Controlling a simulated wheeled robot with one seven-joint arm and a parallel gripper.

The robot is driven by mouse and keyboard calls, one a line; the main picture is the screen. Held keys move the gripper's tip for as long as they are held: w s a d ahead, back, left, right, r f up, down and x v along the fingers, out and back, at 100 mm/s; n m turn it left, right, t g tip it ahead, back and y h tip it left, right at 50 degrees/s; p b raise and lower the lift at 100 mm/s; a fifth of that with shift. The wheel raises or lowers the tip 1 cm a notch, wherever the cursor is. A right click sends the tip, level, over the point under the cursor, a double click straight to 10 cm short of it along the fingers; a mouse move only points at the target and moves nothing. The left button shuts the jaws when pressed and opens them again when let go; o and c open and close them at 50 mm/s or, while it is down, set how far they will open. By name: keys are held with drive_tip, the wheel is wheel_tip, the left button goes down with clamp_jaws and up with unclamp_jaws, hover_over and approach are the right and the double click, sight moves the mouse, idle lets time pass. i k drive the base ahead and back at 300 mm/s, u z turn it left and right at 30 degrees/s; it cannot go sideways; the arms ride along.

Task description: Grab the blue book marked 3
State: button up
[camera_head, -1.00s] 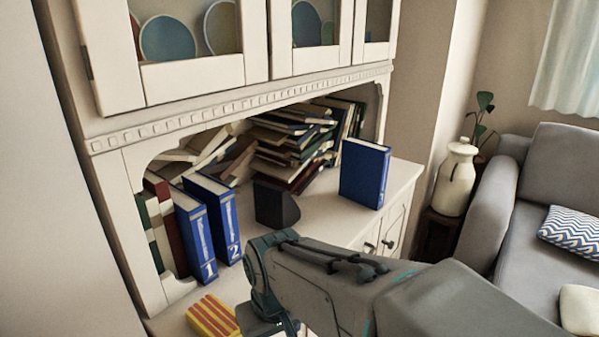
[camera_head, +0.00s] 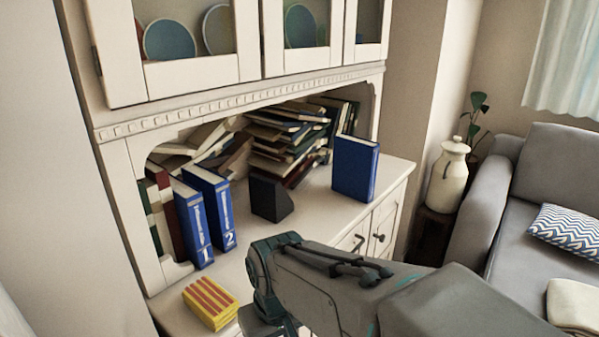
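A blue book (camera_head: 355,168) stands upright and alone near the right end of the cabinet counter. No number can be read on the sides of it that show. Two more blue books stand upright at the left: one marked 1 (camera_head: 193,224) and one marked 2 (camera_head: 211,207). My arm reaches in from the lower right, in front of the counter, with its bent end below the books. My gripper lies below the bottom edge of the picture, so its fingers are hidden. The lone blue book stands clear of the visible arm.
A black bookend (camera_head: 269,199) stands between the marked books and the lone book. A messy book pile (camera_head: 283,140) fills the space behind. A yellow-and-red striped object (camera_head: 210,303) lies at the counter's front left. A sofa (camera_head: 475,215) and a jar (camera_head: 449,178) are at the right.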

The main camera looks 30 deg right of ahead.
sight(354, 163)
drive_tip(key=k, duration=0.8)
drive_tip(key=z, duration=2.3)
drive_tip(key=i, duration=1.9)
drive_tip(key=u, duration=2.45)
drive_tip(key=i, duration=1)
